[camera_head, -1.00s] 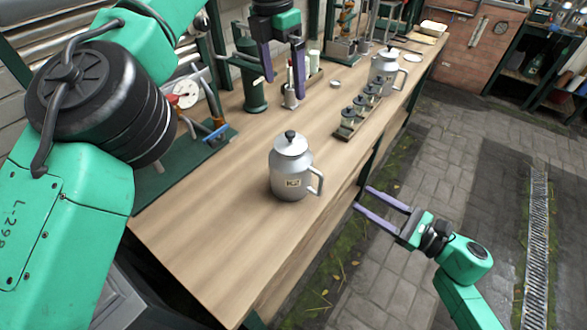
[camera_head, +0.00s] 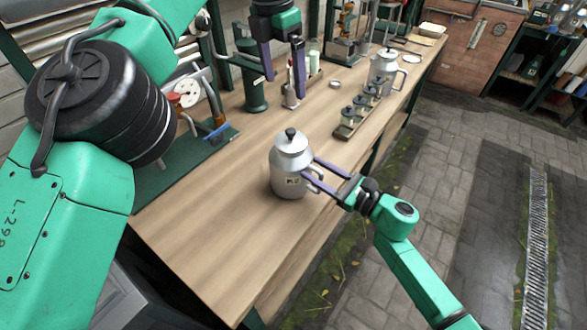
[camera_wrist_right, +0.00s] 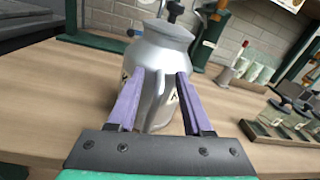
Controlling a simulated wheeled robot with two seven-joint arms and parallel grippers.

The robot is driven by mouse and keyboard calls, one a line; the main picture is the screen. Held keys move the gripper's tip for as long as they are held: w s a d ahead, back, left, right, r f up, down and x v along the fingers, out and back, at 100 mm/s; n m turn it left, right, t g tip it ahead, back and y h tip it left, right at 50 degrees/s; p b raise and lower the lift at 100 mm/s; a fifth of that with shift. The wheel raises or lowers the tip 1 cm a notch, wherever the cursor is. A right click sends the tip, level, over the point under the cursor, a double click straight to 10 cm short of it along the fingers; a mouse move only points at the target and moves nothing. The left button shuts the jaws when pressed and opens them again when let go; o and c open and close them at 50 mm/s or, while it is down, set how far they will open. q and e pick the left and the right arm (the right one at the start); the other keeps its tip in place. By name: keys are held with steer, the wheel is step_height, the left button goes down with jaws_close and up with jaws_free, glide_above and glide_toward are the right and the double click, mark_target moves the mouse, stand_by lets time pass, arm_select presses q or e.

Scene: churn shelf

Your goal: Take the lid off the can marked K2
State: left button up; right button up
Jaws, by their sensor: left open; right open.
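The can marked K2 (camera_head: 288,178) stands upright on the near part of the workbench. It is grey metal with a side handle and a pale label. Its lid (camera_head: 291,145), with a black knob, sits on top. My right gripper (camera_head: 311,167) is at the can's handle side, open. In the right wrist view its purple fingers (camera_wrist_right: 161,74) lie on either side of the grey handle (camera_wrist_right: 150,98); contact cannot be told. My left gripper (camera_head: 282,88) is open and empty, pointing down over the bench behind the can.
A second grey can (camera_head: 384,66) stands farther back on the workbench (camera_head: 205,215). A rack of small jars (camera_head: 352,120) lies between the cans. A green post (camera_head: 254,92) and a green tool stand (camera_head: 185,165) are on the left. The bench's front left is clear.

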jaws_close()
steer(key=shift+d, duration=0.1)
stand_by(1.2)
